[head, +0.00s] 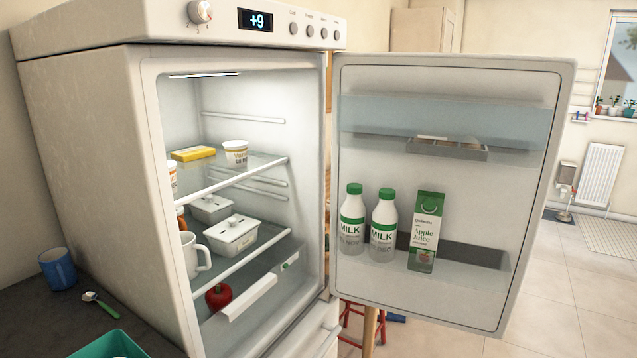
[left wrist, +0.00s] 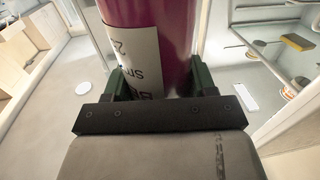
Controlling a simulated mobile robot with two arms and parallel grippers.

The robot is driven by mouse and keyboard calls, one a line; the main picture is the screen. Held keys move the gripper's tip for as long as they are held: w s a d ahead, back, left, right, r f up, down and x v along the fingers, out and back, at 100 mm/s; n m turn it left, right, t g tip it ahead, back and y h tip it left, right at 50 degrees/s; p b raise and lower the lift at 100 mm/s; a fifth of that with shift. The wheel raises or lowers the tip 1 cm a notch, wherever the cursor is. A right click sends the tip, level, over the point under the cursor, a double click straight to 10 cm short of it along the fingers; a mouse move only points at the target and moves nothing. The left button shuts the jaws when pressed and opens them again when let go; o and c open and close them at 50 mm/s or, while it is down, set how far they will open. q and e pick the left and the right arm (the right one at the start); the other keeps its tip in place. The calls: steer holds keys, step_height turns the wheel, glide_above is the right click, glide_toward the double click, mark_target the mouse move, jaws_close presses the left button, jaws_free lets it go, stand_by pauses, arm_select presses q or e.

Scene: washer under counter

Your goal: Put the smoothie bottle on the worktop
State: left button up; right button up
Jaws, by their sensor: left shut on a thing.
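My left gripper (left wrist: 158,84) is shut on the smoothie bottle (left wrist: 172,25), its dark green fingers on either side of it. The bottle is magenta with a white label (left wrist: 133,60) whose print is upside down in the left wrist view; its top end is out of frame. The bottle and both grippers are outside the head view. A dark worktop (head: 35,310) lies at the lower left of the head view, beside the fridge.
Bare worktop shows between the mug and the teal container.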

arm_select(q)
steer(key=s+a+f+n+y, duration=0.1)
steer(key=s+a+n+y, duration=0.1)
steer(key=a, duration=0.6)
steer(key=s+a+f+n+t+y, duration=0.1)
steer(key=s+a+f+n+y, duration=0.1)
steer(key=s+a+y, duration=0.3)
steer(key=a+n, duration=0.1)
steer(key=a, duration=0.1)
steer(key=shift+s+a+t+y, duration=0.2)
steer(key=shift+a+t+y, duration=0.1)
steer(key=shift+a, duration=0.1)
